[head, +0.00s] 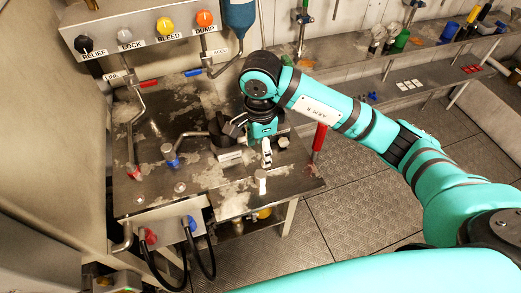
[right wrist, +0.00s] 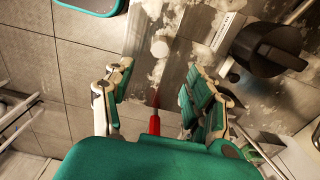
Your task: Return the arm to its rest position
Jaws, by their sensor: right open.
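My right arm (head: 335,108) is teal and reaches in from the right over the metal workbench (head: 240,200). My right gripper (head: 265,152) hangs over the bench's right part, pointing down. In the right wrist view the two fingers (right wrist: 160,72) are spread apart with nothing held between them. A white round knob (right wrist: 159,48) and a red handle (right wrist: 155,124) show in the gap between the fingers, beyond them. Whether a finger touches anything on the bench cannot be told. My left gripper is not in view.
A red lever (head: 319,138) stands at the bench's right edge, close to my gripper. A black round knob (head: 228,133) is just left of it. A panel with RELIEF, LOCK, BLEED and DUMP knobs (head: 165,26) is behind. Floor (head: 350,205) right of the bench is clear.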

